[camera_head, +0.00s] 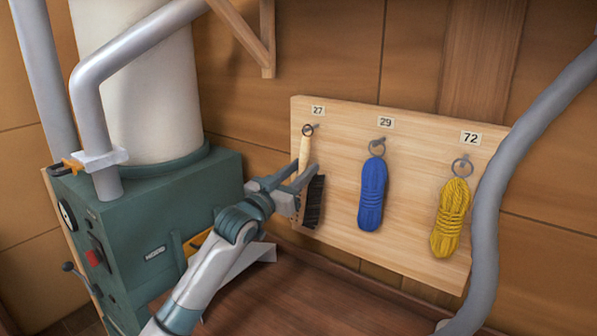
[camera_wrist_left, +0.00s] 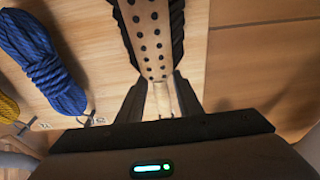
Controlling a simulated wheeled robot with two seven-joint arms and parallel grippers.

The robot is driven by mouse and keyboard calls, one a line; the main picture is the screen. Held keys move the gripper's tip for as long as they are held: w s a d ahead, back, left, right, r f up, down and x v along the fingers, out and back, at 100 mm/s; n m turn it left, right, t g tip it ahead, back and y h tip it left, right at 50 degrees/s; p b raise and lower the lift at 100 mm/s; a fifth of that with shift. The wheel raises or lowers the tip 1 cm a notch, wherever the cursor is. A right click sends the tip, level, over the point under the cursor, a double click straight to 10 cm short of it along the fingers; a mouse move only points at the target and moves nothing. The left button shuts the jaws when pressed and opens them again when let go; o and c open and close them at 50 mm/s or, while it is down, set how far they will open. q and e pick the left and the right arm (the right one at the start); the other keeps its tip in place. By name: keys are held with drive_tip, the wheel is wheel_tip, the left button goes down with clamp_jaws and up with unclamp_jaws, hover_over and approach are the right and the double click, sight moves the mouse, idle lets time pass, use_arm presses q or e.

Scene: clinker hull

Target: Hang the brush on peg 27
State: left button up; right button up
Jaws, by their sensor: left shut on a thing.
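The brush (camera_head: 313,203) has a pale wooden handle, dark bristles and a ring at its handle end. It is upright in front of the pegboard (camera_head: 410,185), handle up. Its ring (camera_head: 308,130) shows at peg 27 (camera_head: 316,127), under the label "27"; I cannot tell for sure whether the ring is round the peg. My left gripper (camera_head: 303,183) is shut on the brush near where handle and bristles meet. The left wrist view shows the brush (camera_wrist_left: 152,40) between the fingers (camera_wrist_left: 160,98). My right gripper is not in view.
A blue rope coil (camera_head: 372,195) hangs at peg 29 and a yellow rope coil (camera_head: 451,218) at peg 72. A green machine (camera_head: 165,230) with a white cylinder stands at the left. A grey hose (camera_head: 505,165) runs down at the right.

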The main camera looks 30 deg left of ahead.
use_arm(q)
drive_tip(key=shift+w+f, duration=0.1)
drive_tip(key=shift+w, duration=0.1)
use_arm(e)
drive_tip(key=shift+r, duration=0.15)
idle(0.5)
use_arm(q)
drive_tip(key=o, duration=1.3)
drive_tip(key=shift+s+f, duration=0.25)
drive_tip(key=shift+s, duration=0.35)
drive_tip(key=b+v, duration=0.5)
drive_tip(key=v, duration=1.1)
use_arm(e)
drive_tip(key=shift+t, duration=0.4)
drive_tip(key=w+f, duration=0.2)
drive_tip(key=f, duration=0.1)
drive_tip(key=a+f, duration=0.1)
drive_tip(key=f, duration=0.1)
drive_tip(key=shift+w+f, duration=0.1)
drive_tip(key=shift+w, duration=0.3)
